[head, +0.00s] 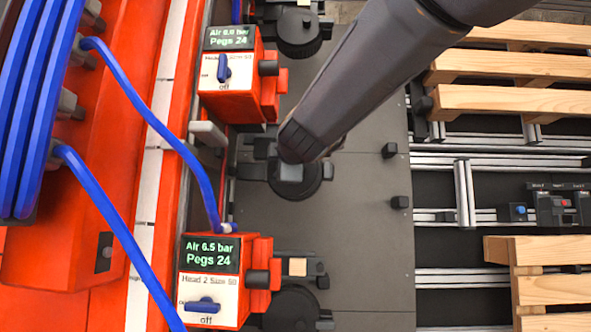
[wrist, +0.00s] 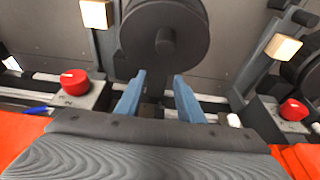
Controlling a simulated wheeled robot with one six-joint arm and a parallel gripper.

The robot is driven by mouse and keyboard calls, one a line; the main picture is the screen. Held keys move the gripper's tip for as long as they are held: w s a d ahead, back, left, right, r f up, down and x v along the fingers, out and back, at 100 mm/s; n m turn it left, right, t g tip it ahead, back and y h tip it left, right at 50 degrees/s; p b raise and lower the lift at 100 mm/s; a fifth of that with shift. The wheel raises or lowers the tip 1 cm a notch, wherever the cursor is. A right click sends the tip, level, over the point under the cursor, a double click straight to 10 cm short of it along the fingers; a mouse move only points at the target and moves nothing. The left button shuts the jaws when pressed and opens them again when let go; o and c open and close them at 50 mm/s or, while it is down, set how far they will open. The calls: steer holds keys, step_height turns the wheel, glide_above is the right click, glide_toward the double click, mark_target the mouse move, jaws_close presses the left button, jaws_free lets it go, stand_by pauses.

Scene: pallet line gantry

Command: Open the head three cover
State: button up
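A round dark cover (head: 309,190) lies below the end of my arm in the head view, partly hidden by it. A round dark disc with a central knob (wrist: 165,40) fills the top middle of the wrist view. My gripper (wrist: 160,82) is open and empty, its two blue-grey fingers apart just short of the disc, with the knob roughly in line with the gap. In the head view my gripper is hidden by the arm. The upper orange control box (head: 228,75) has its head number hidden by its blue switch (head: 224,68), which stands upright.
Other round covers (head: 298,35) sit above and below. Red knobs (wrist: 75,82) and cream blocks (wrist: 95,14) flank the disc. Blue hoses (head: 130,95) run at left. Wooden pallets (head: 515,100) are at right.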

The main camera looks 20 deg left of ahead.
steer(key=s+d+r, duration=0.2)
steer(key=s+r, duration=0.2)
steer(key=s, duration=0.4)
steer(key=shift+s+r, duration=0.3)
steer(key=shift+r, duration=0.05)
stand_by(0.6)
steer(key=s+d+r, duration=0.2)
steer(key=d, duration=0.7)
steer(key=shift+s, duration=0.2)
stand_by(0.4)
